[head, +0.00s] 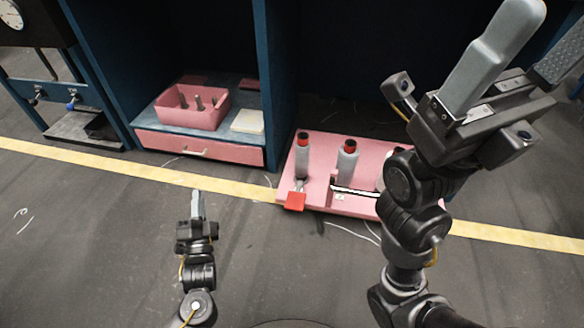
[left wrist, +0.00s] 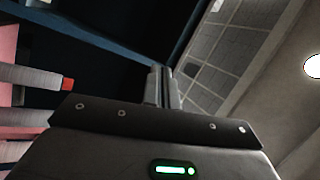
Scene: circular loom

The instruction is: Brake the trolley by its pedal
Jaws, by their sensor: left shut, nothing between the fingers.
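The trolley is a low pink platform (head: 325,202) on the floor, carrying upright grey bobbins with red tops. Its red pedal (head: 294,201) sticks out at the front left corner. My left gripper (head: 196,194) is shut and empty, pointing away from me, left of the pedal and apart from it. In the left wrist view its fingers (left wrist: 163,86) are together; a bobbin (left wrist: 35,78) appears sideways at the left edge. My right gripper (head: 525,45) is raised at the upper right, its fingers apart and empty. Its arm hides the trolley's right part.
Behind stands a blue frame (head: 264,80) with a pink drawer (head: 200,148); a pink bin (head: 190,122) with grey pieces sits above it. A yellow floor stripe (head: 90,160) crosses the floor. Floor between my left gripper and the pedal is clear.

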